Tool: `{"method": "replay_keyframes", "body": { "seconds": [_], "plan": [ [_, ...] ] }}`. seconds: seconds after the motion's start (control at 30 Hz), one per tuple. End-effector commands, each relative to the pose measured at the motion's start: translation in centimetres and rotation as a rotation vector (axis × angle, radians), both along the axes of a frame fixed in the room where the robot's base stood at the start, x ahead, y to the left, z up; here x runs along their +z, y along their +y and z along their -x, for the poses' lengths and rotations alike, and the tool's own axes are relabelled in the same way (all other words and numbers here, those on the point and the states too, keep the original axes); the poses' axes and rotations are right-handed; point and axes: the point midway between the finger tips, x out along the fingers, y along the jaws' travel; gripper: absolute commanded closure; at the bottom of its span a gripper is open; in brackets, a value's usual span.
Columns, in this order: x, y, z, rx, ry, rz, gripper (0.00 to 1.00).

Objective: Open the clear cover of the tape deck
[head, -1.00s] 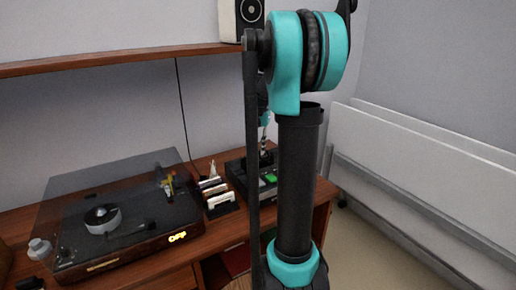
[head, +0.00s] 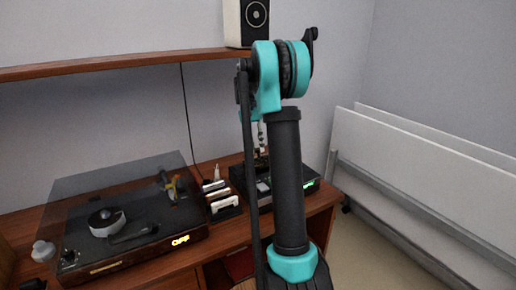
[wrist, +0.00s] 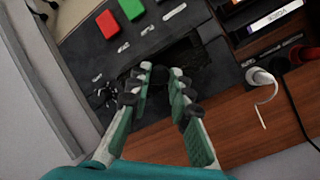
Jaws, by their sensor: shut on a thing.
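The black tape deck (head: 311,181) stands at the right end of the wooden desk in the head view, partly hidden behind my arm. In the wrist view the tape deck (wrist: 90,52) fills the upper middle, with a red button, a green button and a grey one. A dark recessed bay (wrist: 192,62) lies just beyond my fingertips. My gripper (wrist: 162,76) has its fingertips close together at the edge of this bay. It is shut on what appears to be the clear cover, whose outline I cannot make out. In the head view the fingertips are hard to see.
A turntable (head: 130,228) with a raised see-through lid is at the left. A rack of cassettes (head: 222,200) stands between it and the deck. A speaker (head: 246,22) sits on the shelf (head: 120,65) above. White panels lean at the right.

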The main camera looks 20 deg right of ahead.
Motion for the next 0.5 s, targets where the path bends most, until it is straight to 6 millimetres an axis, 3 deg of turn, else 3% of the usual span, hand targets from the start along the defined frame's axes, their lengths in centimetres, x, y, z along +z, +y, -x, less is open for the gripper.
{"method": "replay_keyframes", "body": {
  "seconds": [0.27, 0.3, 0.43, 0.5],
  "plan": [
    [0.00, -0.02, -0.02, -0.001, -0.001, 0.001, 1.00],
    [0.00, -0.02, -0.02, -0.001, -0.001, 0.001, 0.76],
    [0.01, -0.02, -0.01, 0.000, -0.001, 0.000, 0.60],
    [0.01, -0.01, -0.01, 0.000, -0.001, 0.000, 0.59]
  ]
}}
